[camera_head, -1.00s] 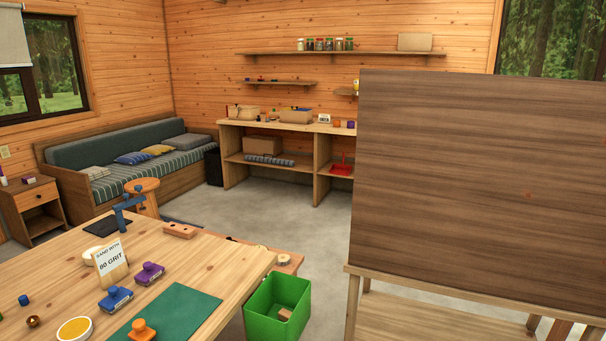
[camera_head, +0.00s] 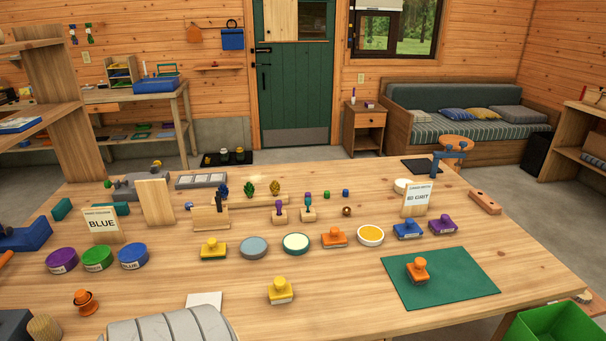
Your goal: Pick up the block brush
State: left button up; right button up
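Neither of my grippers is in view. I cannot pick out a block brush for certain among the small things on the wooden worktable (camera_head: 330,190). Several knob-handled blocks stand on it: a yellow one (camera_head: 212,250), another yellow one (camera_head: 281,291) nearer the front, an orange one (camera_head: 334,237), a blue one (camera_head: 408,230) and a purple one (camera_head: 443,225). Another orange block (camera_head: 418,270) stands on a green mat (camera_head: 470,275). Whether any of them has bristles is too small to tell. An orange knob-like piece (camera_head: 85,302) is at the front left.
A "BLUE" sign (camera_head: 102,224) stands behind purple, green and blue round tins (camera_head: 97,258). A grit sign (camera_head: 417,200) stands at right. A grey ribbed object (camera_head: 170,327) lies at the near edge. A green bin (camera_head: 555,325) is beyond the table's right end.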

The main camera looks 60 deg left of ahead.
aim_at(282, 292)
jog(key=u, duration=1.95)
